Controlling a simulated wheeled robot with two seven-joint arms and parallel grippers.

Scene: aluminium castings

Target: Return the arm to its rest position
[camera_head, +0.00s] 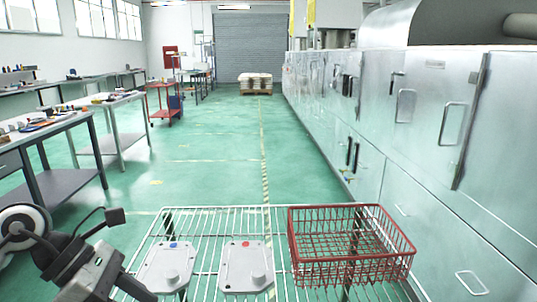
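My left arm comes in at the lower left, and its gripper (125,284) is beside the left edge of the wire rack (205,222). One dark finger reaches toward the near left casting, and the fingertips are partly cut off by the bottom edge, so its opening is unclear. A grey casting (165,268) with a blue dot lies on the rack. A second grey casting (246,268) with a red dot lies to its right. My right gripper is not in view.
A red wire basket (350,215) stands on the rack's right side and looks empty. Steel cabinets (425,120) line the right. Workbenches (45,128) with small items stand on the left. The green floor (205,165) beyond the rack is clear, with a loaded pallet (255,84) far back.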

